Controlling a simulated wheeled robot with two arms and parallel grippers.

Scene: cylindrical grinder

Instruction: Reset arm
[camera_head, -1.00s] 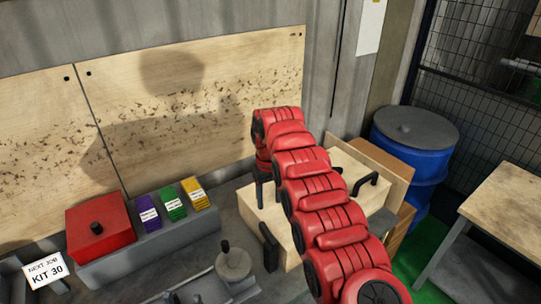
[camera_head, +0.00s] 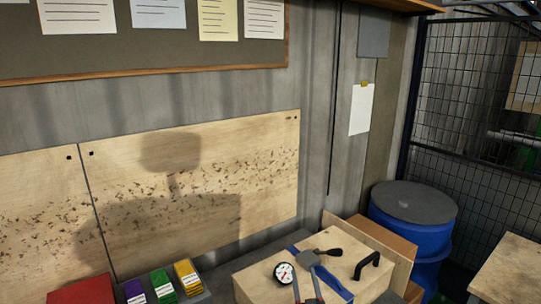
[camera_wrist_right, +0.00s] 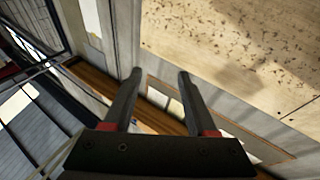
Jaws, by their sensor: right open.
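My right gripper (camera_wrist_right: 160,76) shows in the right wrist view. Its two dark fingers stand apart with nothing between them, so it is open and empty. Beyond it are the wall and a wooden board edge, seen tilted. In the head view now, neither arm nor gripper shows clearly. My left gripper is in neither current view.
A wooden box (camera_head: 258,290) carries a round dial gauge (camera_head: 285,273) and hand tools. A blue barrel (camera_head: 410,233) stands right of it. A red box (camera_head: 80,291) and several coloured packs (camera_head: 163,285) sit lower left. A pinboard (camera_head: 170,50) hangs above.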

